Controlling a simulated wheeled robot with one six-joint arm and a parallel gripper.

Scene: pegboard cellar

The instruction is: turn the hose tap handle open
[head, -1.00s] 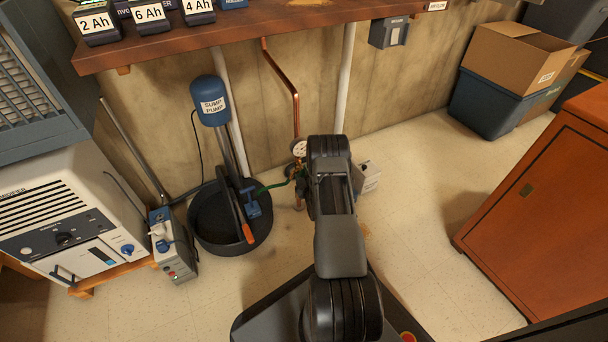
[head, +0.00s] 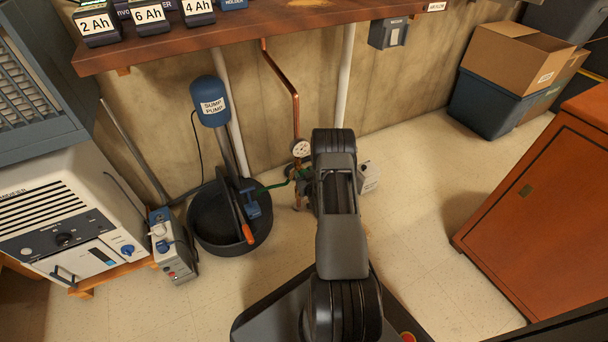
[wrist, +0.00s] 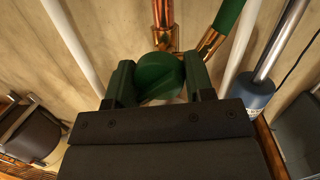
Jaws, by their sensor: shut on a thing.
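The green round tap handle (wrist: 158,76) sits between the two fingers of my gripper (wrist: 160,84) in the wrist view, and my gripper is shut on it. Copper pipe (wrist: 164,16) rises behind the handle, and a green hose (wrist: 228,14) joins a copper fitting at its right. In the head view my arm hides the gripper and most of the tap; the green hose (head: 272,187) shows to the left of it. A round white pressure gauge (head: 300,148) stands on the copper pipe (head: 295,105).
A black tub (head: 230,240) with a blue sump pump (head: 210,100) stands left of the tap. A small grey box (head: 370,177) is just right of my arm. A wooden bench (head: 240,35) overhangs above. An orange cabinet (head: 540,200) stands right, with clear floor between.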

